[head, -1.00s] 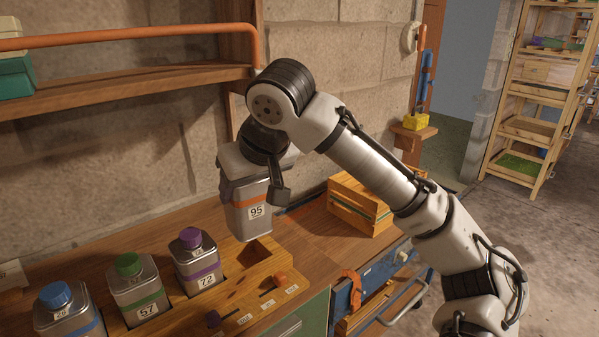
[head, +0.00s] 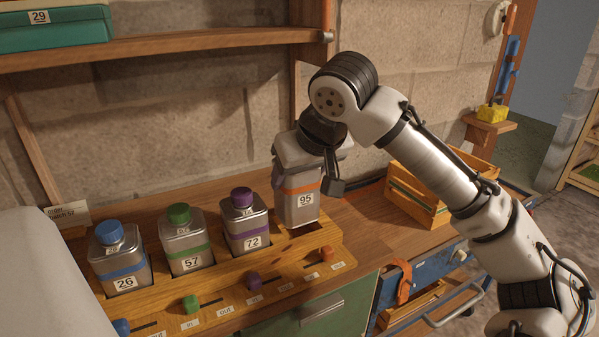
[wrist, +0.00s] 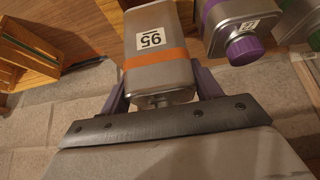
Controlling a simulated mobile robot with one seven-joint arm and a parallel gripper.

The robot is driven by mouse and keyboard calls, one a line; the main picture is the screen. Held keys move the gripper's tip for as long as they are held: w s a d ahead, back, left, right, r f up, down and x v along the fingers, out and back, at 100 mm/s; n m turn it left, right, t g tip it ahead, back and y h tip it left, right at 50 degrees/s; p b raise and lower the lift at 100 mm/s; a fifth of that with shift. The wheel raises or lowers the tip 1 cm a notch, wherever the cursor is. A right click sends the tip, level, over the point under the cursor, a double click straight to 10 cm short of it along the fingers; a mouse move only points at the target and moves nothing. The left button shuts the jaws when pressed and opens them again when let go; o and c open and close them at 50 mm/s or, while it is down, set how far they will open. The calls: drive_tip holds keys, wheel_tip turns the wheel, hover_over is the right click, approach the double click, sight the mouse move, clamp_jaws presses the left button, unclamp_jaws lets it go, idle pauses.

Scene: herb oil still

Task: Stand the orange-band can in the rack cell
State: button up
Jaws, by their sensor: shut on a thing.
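The orange-band can (head: 299,207), a grey metal can labelled 95, hangs upright from my gripper (head: 307,166). My gripper is shut on its top part; the wrist view shows the can (wrist: 158,62) between the two fingers. The can is over the right-end cell of the wooden rack (head: 215,292), right of the purple-band can. Its base is at or just above the rack top, and its label sits higher than its neighbours' row suggests.
Blue-band (head: 120,262), green-band (head: 187,241) and purple-band (head: 244,222) cans stand in the other cells. Coloured knobs line the rack's front. A wooden crate (head: 424,201) stands to the right on the bench. A shelf (head: 170,52) runs above, along the wall.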

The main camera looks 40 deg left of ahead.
sight(300, 199)
drive_tip(key=shift+f+b, duration=1.3)
drive_tip(key=shift+f, duration=1.25)
drive_tip(key=shift+f, duration=0.2)
drive_tip(key=o, duration=1.5)
drive_tip(key=p+v, duration=0.1)
drive_tip(key=v, duration=1.3)
drive_tip(key=shift+a, duration=0.1)
